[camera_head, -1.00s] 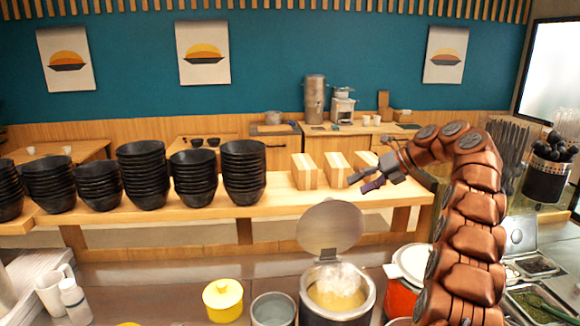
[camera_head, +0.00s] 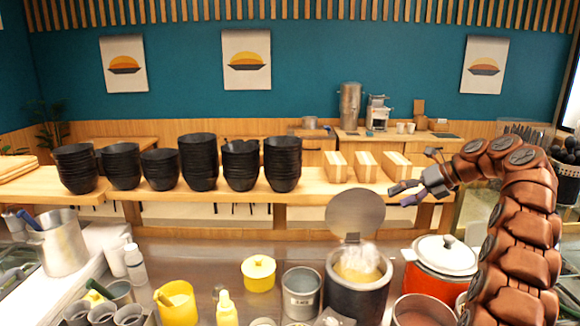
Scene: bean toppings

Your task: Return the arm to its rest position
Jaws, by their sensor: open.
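My copper-coloured arm rises at the right of the head view and bends over to the left at the top. My gripper (camera_head: 398,194) is at its end, grey with purple fingertips, open, with nothing seen between its fingers. It hangs in the air in front of the wooden shelf, up and to the right of the open pot (camera_head: 357,302). The pot's round lid (camera_head: 355,211) stands raised, and pale steam lies over its yellow contents. The lower part of my arm covers some of the counter at the right.
A red pot with a white lid (camera_head: 444,256) stands close left of my arm. Several stacks of black bowls (camera_head: 198,162) and wooden blocks (camera_head: 366,166) line the shelf (camera_head: 310,187). A yellow lidded pot (camera_head: 258,273), a metal can (camera_head: 301,294) and a metal pitcher (camera_head: 62,243) stand on the counter.

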